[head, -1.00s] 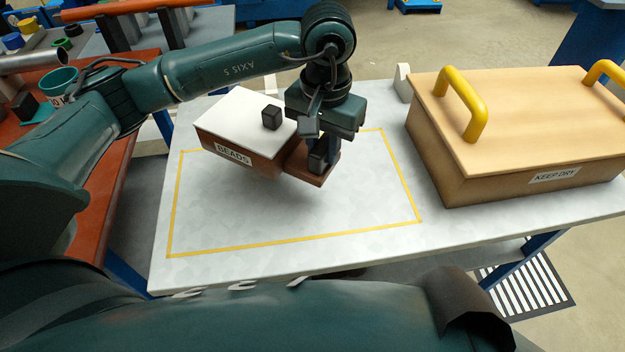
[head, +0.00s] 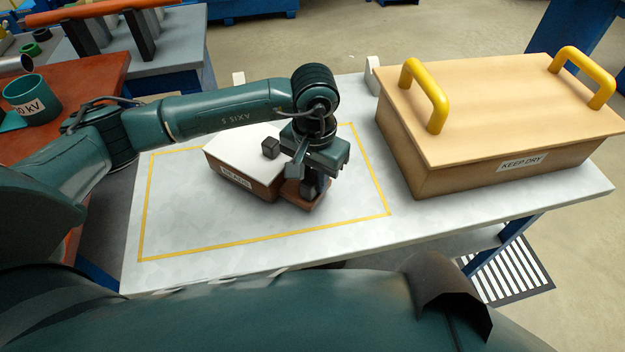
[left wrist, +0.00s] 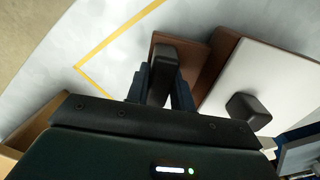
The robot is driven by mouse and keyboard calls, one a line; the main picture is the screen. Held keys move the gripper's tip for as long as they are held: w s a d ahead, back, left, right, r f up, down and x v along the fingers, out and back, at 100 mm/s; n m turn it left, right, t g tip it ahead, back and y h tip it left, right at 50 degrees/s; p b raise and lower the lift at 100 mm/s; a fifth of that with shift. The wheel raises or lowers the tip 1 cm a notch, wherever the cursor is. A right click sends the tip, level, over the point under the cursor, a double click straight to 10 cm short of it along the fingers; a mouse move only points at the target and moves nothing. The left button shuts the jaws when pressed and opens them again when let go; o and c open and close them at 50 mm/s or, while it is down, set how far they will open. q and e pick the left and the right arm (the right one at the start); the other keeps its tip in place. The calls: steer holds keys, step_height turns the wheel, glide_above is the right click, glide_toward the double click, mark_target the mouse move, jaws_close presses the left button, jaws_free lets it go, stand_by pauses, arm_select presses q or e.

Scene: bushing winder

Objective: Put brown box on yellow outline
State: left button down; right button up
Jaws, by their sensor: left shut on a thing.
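The brown box (head: 262,184) has a white lid, a label on its near side and black knobs. It lies within the yellow outline (head: 270,235) on the pale tabletop, at or just above the surface; I cannot tell which. My left gripper (head: 312,188) points down at the box's right end and is shut on a black knob there. In the left wrist view, the fingers (left wrist: 162,85) clasp the knob on a brown ledge, beside the white lid (left wrist: 262,85). The yellow outline (left wrist: 120,32) passes clear of the ledge there. My right gripper is not in view.
A large tan box (head: 500,110) marked KEEP DRY, with yellow handles, stands right of the outline. A green cup (head: 35,100) stands on a red-brown table at left. The outline's near part is bare.

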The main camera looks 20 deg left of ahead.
arm_select(q)
steer(key=shift+f, duration=1.15)
steer(key=shift+f+b, duration=0.2)
steer(key=shift+b, duration=0.1)
steer(key=c, duration=1.2)
jaws_free()
steer(key=shift+r, duration=0.15)
step_height(320, 180, up, 12)
steer(key=shift+r, duration=0.15)
